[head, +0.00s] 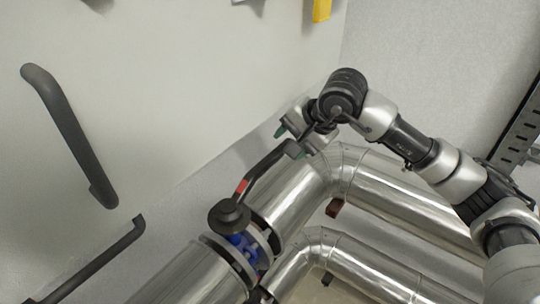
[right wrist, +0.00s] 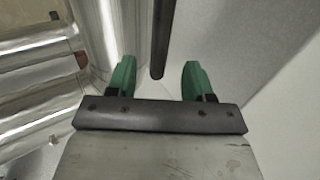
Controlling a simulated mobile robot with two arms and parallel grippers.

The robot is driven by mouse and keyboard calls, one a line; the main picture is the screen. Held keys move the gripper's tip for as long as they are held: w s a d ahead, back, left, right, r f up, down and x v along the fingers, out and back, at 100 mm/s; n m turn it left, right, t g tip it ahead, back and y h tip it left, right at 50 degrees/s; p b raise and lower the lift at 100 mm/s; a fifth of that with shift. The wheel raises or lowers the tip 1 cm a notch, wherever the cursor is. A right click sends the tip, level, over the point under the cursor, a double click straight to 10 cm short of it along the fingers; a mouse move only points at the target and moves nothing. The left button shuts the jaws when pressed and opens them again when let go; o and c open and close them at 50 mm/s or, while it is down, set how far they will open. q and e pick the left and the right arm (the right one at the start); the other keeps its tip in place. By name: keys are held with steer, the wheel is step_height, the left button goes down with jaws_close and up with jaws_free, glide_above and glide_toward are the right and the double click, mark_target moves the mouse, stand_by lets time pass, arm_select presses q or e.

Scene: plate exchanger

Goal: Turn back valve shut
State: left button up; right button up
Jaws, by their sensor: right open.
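The valve has a blue body (head: 243,246) set in a large silver pipe, with a round black hub on top. Its black lever (head: 264,166) has a red band and angles up and right from the hub in the head view. My right gripper (head: 288,143) is at the lever's far end, with green fingertips. In the right wrist view my right gripper (right wrist: 159,70) is open, and the end of the dark lever (right wrist: 161,40) lies between the two fingers, with a gap on each side. My left gripper is not in view.
Shiny insulated pipes (head: 375,195) run below and right of the lever. A pale panel with a black handle (head: 70,135) stands at the left, with another dark handle (head: 95,262) below. A yellow part (head: 321,10) shows at the top. A black slotted rail (head: 518,130) is at the right.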

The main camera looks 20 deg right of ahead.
mark_target(272, 158)
steer(key=x, duration=0.3)
steer(key=shift+f+b, duration=0.4)
steer(key=x, duration=0.4)
steer(key=shift+w+a+r+b, duration=0.1)
steer(key=shift+w+a+b, duration=0.15)
steer(key=shift+b, duration=0.15)
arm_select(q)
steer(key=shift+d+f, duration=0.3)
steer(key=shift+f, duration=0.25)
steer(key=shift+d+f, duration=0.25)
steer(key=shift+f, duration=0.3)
arm_select(e)
steer(key=shift+w+f, duration=0.1)
steer(key=shift+f, duration=0.15)
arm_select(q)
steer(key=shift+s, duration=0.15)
arm_select(e)
jaws_close()
